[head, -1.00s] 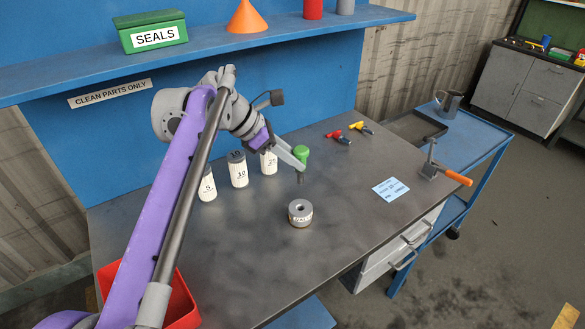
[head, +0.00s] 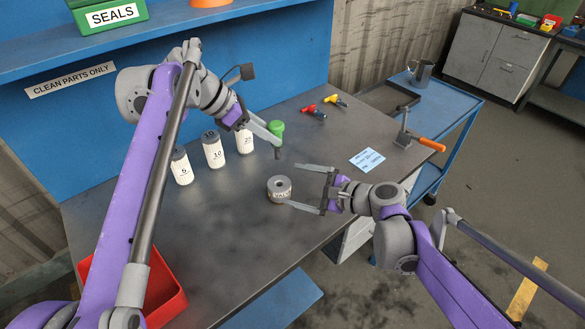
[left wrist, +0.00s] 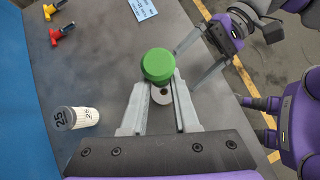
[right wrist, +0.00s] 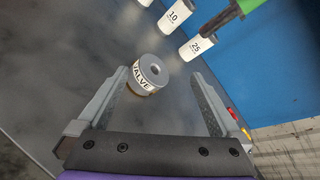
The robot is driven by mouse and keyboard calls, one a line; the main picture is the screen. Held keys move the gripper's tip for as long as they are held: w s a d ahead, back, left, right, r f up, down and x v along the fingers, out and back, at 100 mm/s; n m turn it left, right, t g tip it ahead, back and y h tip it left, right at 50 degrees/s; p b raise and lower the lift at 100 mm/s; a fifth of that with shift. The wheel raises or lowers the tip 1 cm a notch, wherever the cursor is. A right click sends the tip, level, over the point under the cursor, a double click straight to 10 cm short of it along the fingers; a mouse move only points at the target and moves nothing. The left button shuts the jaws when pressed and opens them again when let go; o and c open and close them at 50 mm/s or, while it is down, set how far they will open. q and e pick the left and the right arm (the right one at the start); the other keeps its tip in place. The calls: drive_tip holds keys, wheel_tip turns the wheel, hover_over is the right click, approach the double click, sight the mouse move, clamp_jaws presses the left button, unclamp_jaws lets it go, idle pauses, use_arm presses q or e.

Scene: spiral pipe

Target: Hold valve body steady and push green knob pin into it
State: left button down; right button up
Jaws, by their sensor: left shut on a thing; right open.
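The valve body (head: 279,188) is a short grey ring with a centre hole and a "VALVE" label, upright on the grey bench. It also shows in the right wrist view (right wrist: 149,75). My left gripper (head: 276,132) is shut on the green knob pin (head: 276,129), holding it above the bench, behind the valve body in the head view. The green knob (left wrist: 158,65) shows from above in the left wrist view, partly covering the valve body (left wrist: 161,95). My right gripper (head: 300,185) is open, its fingers pointing at the valve body from the right.
Several white numbered bottles (head: 213,150) stand behind the valve body. Red and yellow-handled tools (head: 313,111) and a blue card (head: 367,159) lie further right. An orange-handled clamp (head: 418,141) is at the bench's right edge. A red bin (head: 163,292) is at the front left.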

sight(290, 190)
wheel_tip(290, 190, up, 3)
drive_tip(key=w+a+m+t+y, duration=0.1)
drive_tip(key=w+a+m+y, duration=0.1)
drive_tip(key=w+m+y, duration=0.3)
drive_tip(key=shift+m+h, duration=0.4)
drive_tip(key=shift+m, duration=0.3)
drive_tip(key=f, duration=0.2)
drive_tip(key=s+f, duration=0.1)
drive_tip(key=f, duration=0.2)
drive_tip(key=s+f, duration=0.1)
drive_tip(key=f, duration=0.2)
drive_tip(key=shift+s+d+f, duration=0.1)
drive_tip(key=shift+s+d, duration=0.05)
drive_tip(key=shift+s, duration=0.05)
drive_tip(key=x, duration=0.7)
drive_tip(key=shift+r, duration=0.2)
drive_tip(key=shift+c, duration=0.2)
clamp_jaws()
